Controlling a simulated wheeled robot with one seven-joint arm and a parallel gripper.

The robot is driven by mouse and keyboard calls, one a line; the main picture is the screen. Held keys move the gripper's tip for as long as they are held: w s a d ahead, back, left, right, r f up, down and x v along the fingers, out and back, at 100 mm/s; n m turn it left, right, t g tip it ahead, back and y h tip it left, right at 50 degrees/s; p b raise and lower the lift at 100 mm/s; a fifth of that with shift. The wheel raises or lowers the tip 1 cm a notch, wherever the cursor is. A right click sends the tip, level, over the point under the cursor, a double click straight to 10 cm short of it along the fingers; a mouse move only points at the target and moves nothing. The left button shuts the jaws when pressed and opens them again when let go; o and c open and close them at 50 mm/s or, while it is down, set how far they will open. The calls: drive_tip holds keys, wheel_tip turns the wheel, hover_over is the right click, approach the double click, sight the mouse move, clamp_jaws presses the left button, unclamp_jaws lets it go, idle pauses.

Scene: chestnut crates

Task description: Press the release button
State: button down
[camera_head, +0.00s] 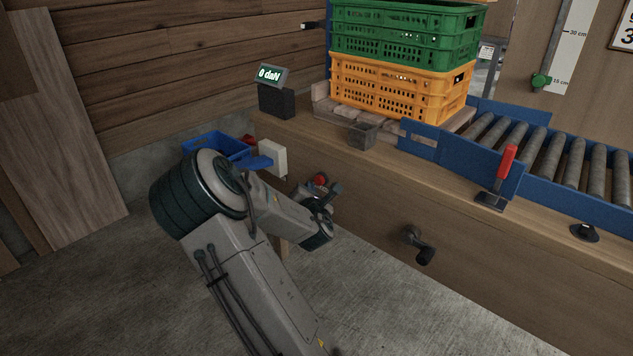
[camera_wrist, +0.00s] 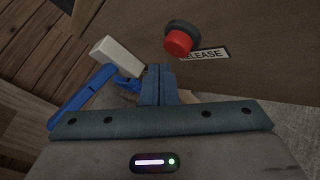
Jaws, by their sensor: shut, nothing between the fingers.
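The red release button (camera_wrist: 178,43) sits in a dark collar on the wooden front panel, beside a white label reading "RELEASE" (camera_wrist: 205,54) in the wrist view. In the head view the red button (camera_head: 320,179) shows just beyond my gripper (camera_head: 338,188), partly hidden by my arm. My gripper (camera_wrist: 158,72) is shut and empty in the wrist view. Its fingertips are just below and left of the button in the picture. A gap seems to show between fingertips and button, but I cannot tell the depth.
A cream box (camera_head: 273,158) and a blue bin (camera_head: 217,146) are left of the button. A black crank handle (camera_head: 418,245) sticks out of the panel to the right. Above are a green crate (camera_head: 400,42) on an orange crate (camera_head: 385,85), a red-handled clamp (camera_head: 504,170) and a roller conveyor (camera_head: 560,150).

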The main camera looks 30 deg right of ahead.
drive_tip(key=a, duration=0.1)
drive_tip(key=s+a, duration=0.1)
drive_tip(key=a, duration=0.1)
drive_tip(key=s+a, duration=0.1)
drive_tip(key=a, duration=0.1)
drive_tip(key=shift+a+p, duration=0.15)
drive_tip(key=shift+p, duration=0.25)
idle(0.5)
drive_tip(key=s+a+r+m+g+y+p, duration=0.2)
drive_tip(key=s+a+r+m+g+p, duration=0.2)
drive_tip(key=s+r+m+p, duration=0.4)
drive_tip(key=s+a+r+m+g+y+p, duration=0.2)
drive_tip(key=s+a+r+m+g+p, duration=0.2)
drive_tip(key=s+r+p, duration=0.9)
drive_tip(key=s+a+r+m+g+y+p, duration=0.3)
drive_tip(key=s+a+r+m+p, duration=0.5)
drive_tip(key=r, duration=1.4)
drive_tip(key=s+m+g+p, duration=0.1)
drive_tip(key=s+m+p, duration=0.2)
drive_tip(key=p, duration=0.3)
drive_tip(key=shift+r+m+p, duration=0.3)
drive_tip(key=shift+r+m, duration=0.05)
drive_tip(key=shift+m, duration=0.05)
